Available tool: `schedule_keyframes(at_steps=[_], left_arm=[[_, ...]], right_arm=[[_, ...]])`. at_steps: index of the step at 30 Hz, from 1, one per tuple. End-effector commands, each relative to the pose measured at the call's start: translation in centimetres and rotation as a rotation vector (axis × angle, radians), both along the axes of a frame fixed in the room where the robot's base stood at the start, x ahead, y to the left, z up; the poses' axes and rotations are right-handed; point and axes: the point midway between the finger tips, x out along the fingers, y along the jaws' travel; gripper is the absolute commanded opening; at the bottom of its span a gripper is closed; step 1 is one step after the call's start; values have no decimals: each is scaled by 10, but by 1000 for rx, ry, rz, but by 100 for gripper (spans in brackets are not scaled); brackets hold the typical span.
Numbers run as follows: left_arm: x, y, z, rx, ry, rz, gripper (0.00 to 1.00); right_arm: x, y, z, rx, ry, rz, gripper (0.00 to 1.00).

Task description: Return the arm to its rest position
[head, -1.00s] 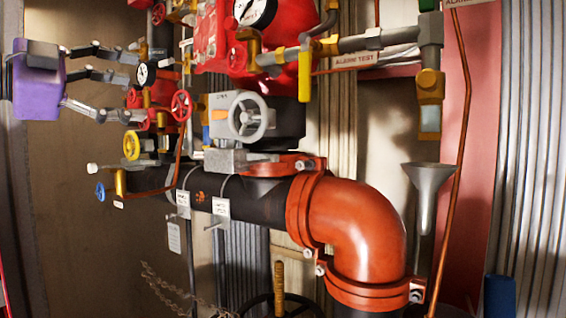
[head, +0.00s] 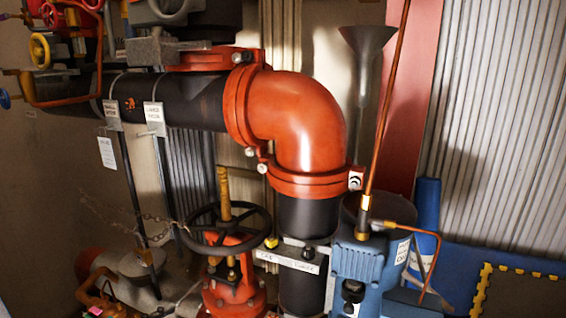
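Neither of my grippers nor my arms shows in the head view now. The view holds the riser pipework. An orange elbow (head: 300,115) joins a black horizontal pipe (head: 190,100) to a black vertical pipe below. A black handwheel (head: 225,232) with a brass stem sits on an orange valve (head: 234,285) at the lower middle. Whether my grippers are open or shut is hidden from this view.
A blue pump-like unit (head: 358,262) with a copper pipe stands at the lower right. A grey funnel (head: 368,45) is above it. A chain (head: 150,225) hangs near the handwheel. Small red and yellow wheels (head: 40,48) are at the upper left. Corrugated wall (head: 510,130) is at right.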

Motion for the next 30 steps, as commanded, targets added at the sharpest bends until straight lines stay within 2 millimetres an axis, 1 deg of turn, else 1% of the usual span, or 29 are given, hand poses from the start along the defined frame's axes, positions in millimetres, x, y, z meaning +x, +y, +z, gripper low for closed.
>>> schedule_keyframes(at_steps=[1, 2, 3, 5, 6, 8, 9, 11, 12, 14, 15, 18, 20, 21, 23, 24, 26, 27, 30], left_arm=[[-27, -8, -39, -33, 53, 40, 75], [-40, -11, -57, -43, 77, 65, 75], [-61, -14, -81, -54, 113, 101, 75], [-92, -19, -113, -71, 167, 158, 75], [-114, -22, -135, -78, 207, 201, 75], [-149, -26, -163, -87, 268, 267, 75], [-174, -28, -181, -89, 311, 313, 75], [-207, -29, -203, -89, 371, 379, 75], [-229, -30, -215, -86, 411, 419, 75], [-257, -31, -230, -79, 462, 473, 75], [-274, -31, -238, -75, 493, 506, 75], [-313, -32, -253, -63, 566, 578, 75], [-334, -32, -260, -56, 606, 617, 75], [-348, -32, -265, -49, 634, 642, 75], [-368, -32, -270, -41, 671, 677, 75], [-381, -32, -274, -35, 698, 702, 75], [-400, -32, -278, -27, 735, 737, 75], [-399, -31, -269, -23, 733, 735, 75], [-396, -32, -251, -29, 725, 729, 75]], right_arm=[[-3, 0, -6, 0, 7, 1, 0], [-4, 0, -8, 0, 9, 1, 0], [-5, 0, -11, 0, 12, 1, 0], [-6, 1, -15, 0, 17, 2, 0], [-7, 1, -18, 0, 19, 2, 0], [-8, 1, -21, 0, 21, 4, 0], [-7, 1, -23, 0, 22, 4, 0], [-6, 2, -26, 0, 21, 5, 0], [-5, 2, -28, 0, 20, 6, 0], [-3, 3, -29, 1, 17, 7, 0], [-2, 3, -29, 1, 14, 9, 0], [1, 4, -30, 1, 9, 10, 0], [2, 4, -30, 1, 7, 10, 0], [2, 4, -31, 1, 8, 11, 0], [1, 4, -33, 1, 10, 11, 0], [0, 4, -35, 1, 13, 11, 0], [-1, 4, -37, 0, 16, 12, 0], [4, 4, -26, 1, 6, 11, 0], [9, 4, -7, 4, -4, 8, 0]])
